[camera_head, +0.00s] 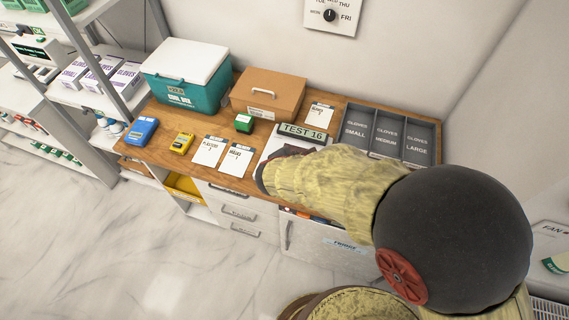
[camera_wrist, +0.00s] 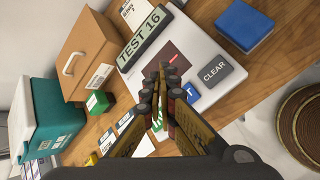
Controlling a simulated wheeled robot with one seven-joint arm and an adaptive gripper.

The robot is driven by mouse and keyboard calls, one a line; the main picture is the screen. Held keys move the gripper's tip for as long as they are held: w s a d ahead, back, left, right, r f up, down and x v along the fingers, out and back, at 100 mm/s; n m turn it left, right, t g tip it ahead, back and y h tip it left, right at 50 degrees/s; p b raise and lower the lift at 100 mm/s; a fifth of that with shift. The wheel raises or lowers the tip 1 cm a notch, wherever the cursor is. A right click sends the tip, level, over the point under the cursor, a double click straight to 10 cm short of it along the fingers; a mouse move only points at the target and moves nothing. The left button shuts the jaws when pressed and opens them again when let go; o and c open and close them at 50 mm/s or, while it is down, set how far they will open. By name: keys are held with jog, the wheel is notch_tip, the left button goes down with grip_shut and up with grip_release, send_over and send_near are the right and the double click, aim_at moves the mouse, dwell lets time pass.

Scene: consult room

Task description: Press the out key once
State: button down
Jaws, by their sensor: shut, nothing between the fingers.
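A white key terminal (camera_wrist: 207,50) lies on the wooden counter, with a display reading TEST 16 (camera_wrist: 144,39). A grey CLEAR key (camera_wrist: 213,71) shows in full in the wrist view. Beside it is a blue key (camera_wrist: 190,93) whose lettering is partly covered; only a final T is clear, so it may be the out key. A green key (camera_wrist: 158,122) is largely hidden behind my fingers. My gripper (camera_wrist: 165,72) is shut and empty, its tips over the dark panel of the terminal. I cannot tell whether they touch. In the head view my arm covers most of the terminal.
A teal cooler (camera_head: 183,92) and a brown box (camera_head: 268,94) stand at the back, left of the terminal. A grey glove tray (camera_head: 388,133) is to its right. A green cube (camera_head: 244,123), labelled cards (camera_head: 208,151) and a yellow device (camera_head: 181,143) lie left.

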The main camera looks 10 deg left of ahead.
jog(key=shift+w+a+r+n+y, duration=0.2)
jog(key=shift+a+n, duration=0.1)
jog(key=shift+a, duration=0.1)
jog(key=shift+w+a+r+n+y, duration=0.1)
jog(key=shift+a+r+n, duration=0.05)
jog(key=shift+a+n, duration=0.2)
jog(key=shift+f, duration=0.15)
notch_tip(320, 180, down, 8)
jog(key=b, duration=0.5)
jog(key=shift+r, duration=0.25)
jog(key=shift+f+b, duration=0.55)
jog(key=shift+b, duration=0.2)
jog(key=shift+s+f+b, duration=0.1)
jog(key=shift+f+b, duration=0.85)
jog(key=shift+b, duration=0.35)
dwell(0.9)
jog(key=shift+r, duration=0.15)
jog(key=shift+r+p, duration=0.55)
jog(key=shift+r, duration=0.25)
